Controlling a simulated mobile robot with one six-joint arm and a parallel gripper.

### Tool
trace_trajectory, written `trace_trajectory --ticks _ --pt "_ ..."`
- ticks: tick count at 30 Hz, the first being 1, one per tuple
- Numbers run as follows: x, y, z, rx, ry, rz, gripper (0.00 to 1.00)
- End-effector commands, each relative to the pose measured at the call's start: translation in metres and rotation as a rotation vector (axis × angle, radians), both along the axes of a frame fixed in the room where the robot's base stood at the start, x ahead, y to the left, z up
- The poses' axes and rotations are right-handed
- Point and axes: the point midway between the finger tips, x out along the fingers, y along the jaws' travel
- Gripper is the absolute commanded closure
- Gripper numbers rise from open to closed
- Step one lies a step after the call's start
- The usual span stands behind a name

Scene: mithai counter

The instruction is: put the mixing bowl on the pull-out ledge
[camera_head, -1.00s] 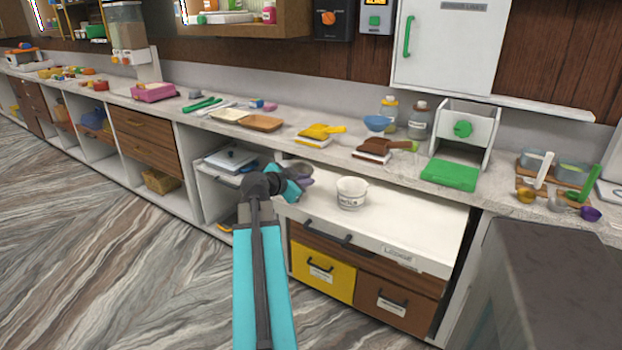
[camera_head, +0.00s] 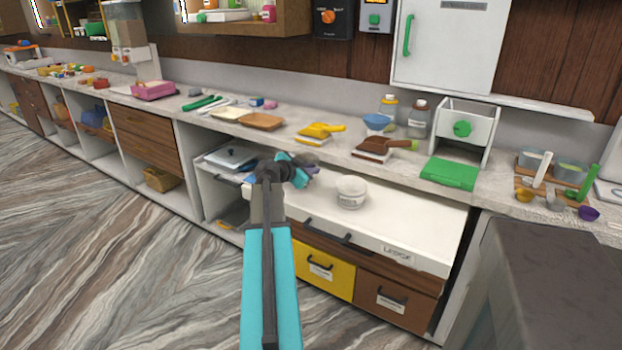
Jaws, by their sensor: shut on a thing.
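The pull-out ledge (camera_head: 370,225) is a white board drawn out below the counter, with a "LEDGE" label on its front. My gripper (camera_head: 305,168) has teal fingers and is over the ledge's back left corner, close to the counter's front edge. It is shut on a small grey-purple thing (camera_head: 311,164), which looks like a bowl and is mostly hidden by the fingers. I cannot tell whether it touches the ledge. A blue bowl (camera_head: 377,122) stands on the counter at the back.
A white tub (camera_head: 351,192) stands on the ledge, right of my gripper. The ledge's front and right are clear. An open shelf (camera_head: 225,185) lies left.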

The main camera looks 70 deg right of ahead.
Motion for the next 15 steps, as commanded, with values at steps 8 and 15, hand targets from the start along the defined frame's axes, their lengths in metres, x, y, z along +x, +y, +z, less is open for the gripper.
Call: trace_trajectory --ticks 8,15 --pt "0.0 0.0 -0.003 -0.001 0.001 0.001 1.0" --pt "0.001 0.001 -0.025 0.0 0.001 0.0 1.0"
